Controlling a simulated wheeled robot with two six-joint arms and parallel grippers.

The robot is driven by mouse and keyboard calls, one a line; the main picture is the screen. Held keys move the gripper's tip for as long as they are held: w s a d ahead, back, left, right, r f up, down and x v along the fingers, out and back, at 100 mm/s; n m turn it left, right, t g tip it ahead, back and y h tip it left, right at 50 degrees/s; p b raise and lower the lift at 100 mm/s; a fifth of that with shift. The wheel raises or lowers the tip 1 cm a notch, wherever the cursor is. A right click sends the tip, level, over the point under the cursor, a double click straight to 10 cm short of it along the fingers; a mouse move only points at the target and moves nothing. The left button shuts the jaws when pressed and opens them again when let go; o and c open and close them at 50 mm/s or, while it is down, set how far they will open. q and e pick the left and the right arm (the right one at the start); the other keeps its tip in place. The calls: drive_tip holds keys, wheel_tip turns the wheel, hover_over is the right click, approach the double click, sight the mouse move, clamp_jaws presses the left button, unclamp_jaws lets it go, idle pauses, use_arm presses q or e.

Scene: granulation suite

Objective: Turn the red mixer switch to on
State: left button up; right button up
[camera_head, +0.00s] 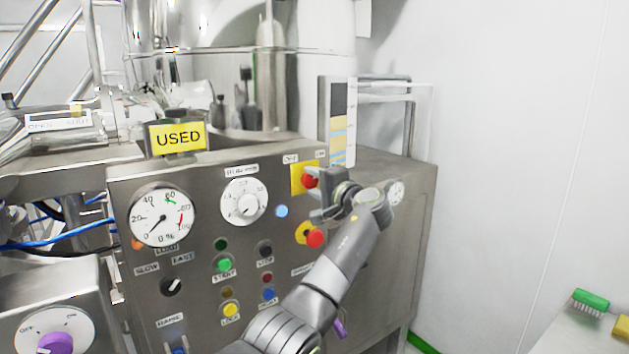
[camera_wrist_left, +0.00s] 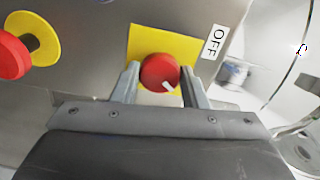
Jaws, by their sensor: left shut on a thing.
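The red mixer switch (camera_head: 310,181) is a round knob on a yellow plate (camera_head: 298,172) at the upper right of the steel control panel. My left gripper (camera_head: 320,196) is at the knob and partly covers it in the head view. In the left wrist view the red switch (camera_wrist_left: 160,70) sits between the two fingers of my left gripper (camera_wrist_left: 160,76), which are shut on it. Its white mark (camera_wrist_left: 168,86) points to the lower right there. An OFF label (camera_wrist_left: 214,42) is right of the plate. My right gripper is not in view.
A red mushroom button (camera_head: 315,239) on a yellow ring is just below the switch; it also shows in the left wrist view (camera_wrist_left: 12,57). Dials, several buttons and a yellow USED sign (camera_head: 178,137) are to the left. Space right of the panel is free.

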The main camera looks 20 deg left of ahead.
use_arm(q)
drive_tip(key=shift+m, duration=0.7)
drive_tip(key=o, duration=1)
drive_tip(key=shift+c, duration=0.2)
drive_tip(key=b+v, duration=0.6)
drive_tip(key=v, duration=1.1)
drive_tip(key=shift+d, duration=0.25)
drive_tip(key=shift+s+f, duration=0.1)
